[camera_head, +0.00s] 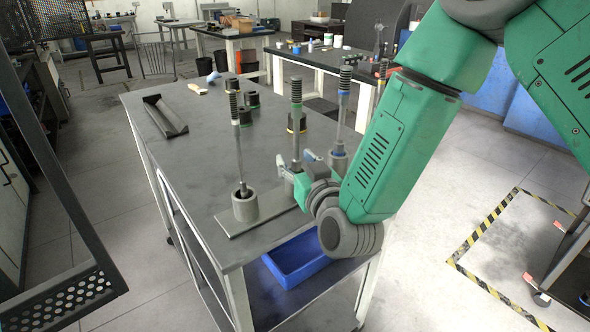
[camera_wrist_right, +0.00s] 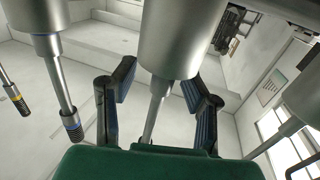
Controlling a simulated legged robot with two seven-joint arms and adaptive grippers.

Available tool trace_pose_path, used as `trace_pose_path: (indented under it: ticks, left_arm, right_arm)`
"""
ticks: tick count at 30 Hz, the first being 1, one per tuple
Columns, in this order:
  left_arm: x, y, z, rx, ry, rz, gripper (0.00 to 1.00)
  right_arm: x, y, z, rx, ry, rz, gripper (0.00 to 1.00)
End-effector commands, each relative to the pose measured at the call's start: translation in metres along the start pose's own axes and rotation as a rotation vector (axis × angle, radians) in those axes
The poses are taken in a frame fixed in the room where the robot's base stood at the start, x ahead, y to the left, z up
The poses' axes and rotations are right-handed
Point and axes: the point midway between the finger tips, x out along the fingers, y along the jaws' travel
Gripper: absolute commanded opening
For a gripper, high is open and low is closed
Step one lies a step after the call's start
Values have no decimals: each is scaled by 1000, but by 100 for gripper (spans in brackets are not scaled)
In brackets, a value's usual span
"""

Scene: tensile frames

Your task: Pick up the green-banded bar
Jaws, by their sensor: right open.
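Three slim metal bars with dark ribbed tops stand upright in grey cylindrical holders on the table: a left bar (camera_head: 239,150), a middle bar (camera_head: 296,125) and a right bar with a blue band (camera_head: 341,110). A blue-banded bar (camera_wrist_right: 70,120) shows to the left. My left gripper is not visible.
The holders stand on a flat plate (camera_head: 240,222). A dark tray (camera_head: 165,116) lies at left. A blue bin (camera_head: 297,262) sits on the lower shelf.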

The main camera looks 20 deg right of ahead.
Motion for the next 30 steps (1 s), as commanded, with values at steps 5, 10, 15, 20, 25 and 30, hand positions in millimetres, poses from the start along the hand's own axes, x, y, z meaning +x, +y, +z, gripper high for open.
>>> trace_pose_path:
  ticks: [5,10,15,20,25,30]
  left_arm:
    - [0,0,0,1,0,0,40]
    - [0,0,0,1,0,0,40]
    - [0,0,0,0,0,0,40]
    - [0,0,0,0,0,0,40]
    - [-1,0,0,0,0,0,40]
    - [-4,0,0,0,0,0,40]
  right_arm:
    - [1,-2,-1,-3,1,0,41]
    - [1,-3,-1,-4,1,0,0]
    - [0,-3,-1,-3,1,-1,0]
    - [1,-3,-2,-1,6,-1,0]
    - [1,-2,-12,-2,9,0,0]
    - [1,-2,-43,-2,11,1,0]
